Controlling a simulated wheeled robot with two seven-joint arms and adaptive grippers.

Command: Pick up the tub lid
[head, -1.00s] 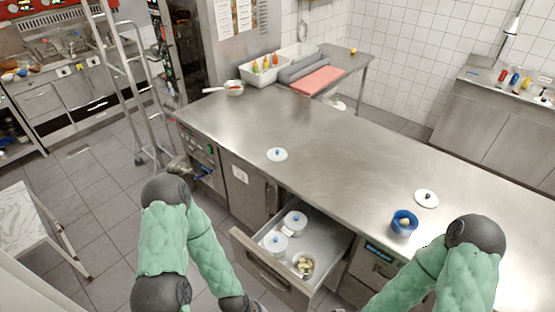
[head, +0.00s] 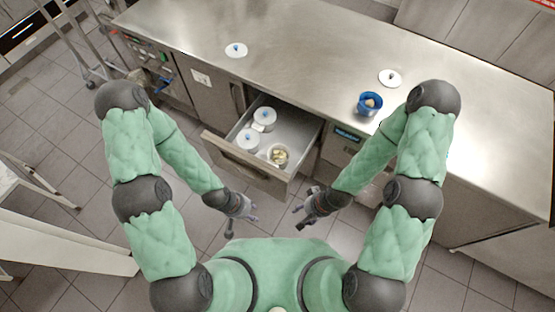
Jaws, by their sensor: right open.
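Two round white lids lie on the steel counter: one with a blue knob (head: 236,50) at the left and one with a dark knob (head: 390,78) at the right. The open drawer holds two white tubs with blue-knobbed lids, one at the back (head: 265,118) and one nearer (head: 247,139), and an open tub (head: 279,155) of yellowish pieces. My left gripper (head: 243,221) and right gripper (head: 299,216) are open and empty in front of the drawer, touching none of these.
The drawer (head: 248,172) sticks out from under the counter (head: 310,55) towards me. The counter between the two lids is clear. A metal trolley (head: 88,45) stands at the far left, and a white-topped table (head: 12,160) is at the left edge.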

